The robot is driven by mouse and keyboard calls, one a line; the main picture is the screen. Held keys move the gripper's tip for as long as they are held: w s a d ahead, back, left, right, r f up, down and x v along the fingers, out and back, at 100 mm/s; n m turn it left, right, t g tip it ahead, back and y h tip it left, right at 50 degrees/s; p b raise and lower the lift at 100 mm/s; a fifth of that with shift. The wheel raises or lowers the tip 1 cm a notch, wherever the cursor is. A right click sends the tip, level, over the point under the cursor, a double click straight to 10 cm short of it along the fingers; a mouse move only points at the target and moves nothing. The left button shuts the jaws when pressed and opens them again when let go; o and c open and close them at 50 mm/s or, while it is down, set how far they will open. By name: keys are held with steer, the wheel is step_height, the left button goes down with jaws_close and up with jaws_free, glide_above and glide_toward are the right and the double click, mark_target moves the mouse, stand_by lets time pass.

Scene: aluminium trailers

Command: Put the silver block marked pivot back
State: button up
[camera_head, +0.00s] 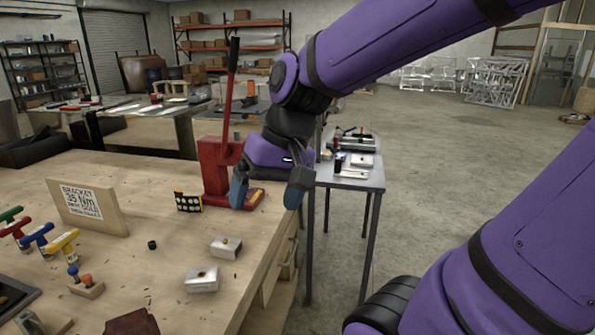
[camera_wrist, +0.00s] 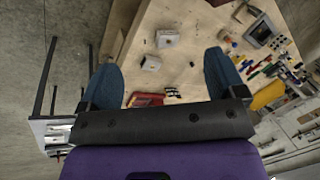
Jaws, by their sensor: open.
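Two silver blocks lie on the wooden bench (camera_head: 150,200). One block (camera_head: 226,247) has a small brass-coloured peg on top. The other block (camera_head: 202,279), with a dark round hole on top, lies nearer the camera. No pivot marking is readable on either. Both blocks (camera_wrist: 151,63) (camera_wrist: 167,38) also show in the wrist view, beyond and between the fingertips. My gripper (camera_head: 267,192) is open and empty, with blue fingers, above the bench's right edge beside the red press. It is apart from both blocks.
A red lever press (camera_head: 214,165) stands behind the blocks. A bracket sign (camera_head: 88,207), coloured T-handles (camera_head: 38,238) and a small peg stand (camera_head: 87,287) are at left. A black cylinder (camera_head: 152,244) lies mid-bench. A grey side table (camera_head: 350,177) stands at right.

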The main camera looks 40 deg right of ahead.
steer(key=s+d+r+n+t+h, duration=0.2)
steer(key=s+r+n+t+h, duration=0.1)
steer(key=s+r, duration=0.1)
steer(key=shift+s+d+r, duration=0.2)
steer(key=shift+d+r, duration=0.1)
steer(key=shift+r, duration=0.1)
